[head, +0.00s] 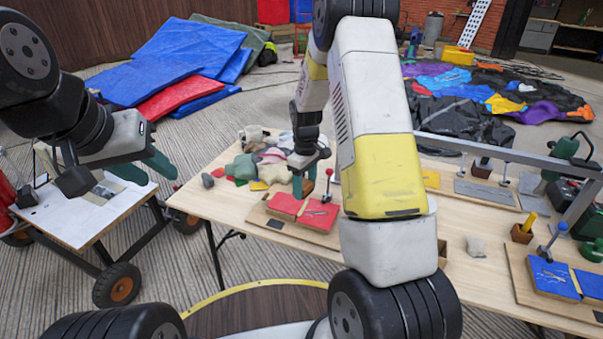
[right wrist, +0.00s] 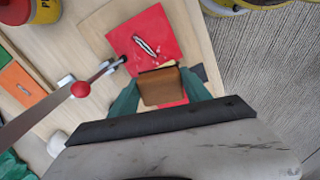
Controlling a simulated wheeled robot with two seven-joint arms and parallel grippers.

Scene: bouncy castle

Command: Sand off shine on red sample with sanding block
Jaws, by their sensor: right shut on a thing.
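The red sample (head: 319,213) lies on a wooden board on the long table, with a second red panel (head: 285,204) beside it on the left. In the right wrist view the red sample (right wrist: 165,28) shows a dark and white tear-like mark. A clamp with a red ball handle (right wrist: 80,90) reaches onto it. My right gripper (head: 304,183) is shut on the brown sanding block (right wrist: 162,88), held over the red area's near end; I cannot tell whether it touches. My left gripper (head: 145,170) is open and empty, near the small white-topped cart.
Several colored scraps (head: 262,165) lie behind the red board. Blue sample (head: 553,277) and grey sample (head: 485,192) boards stand to the right. The white-topped cart (head: 85,215) stands at left. My right arm hides the table's middle.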

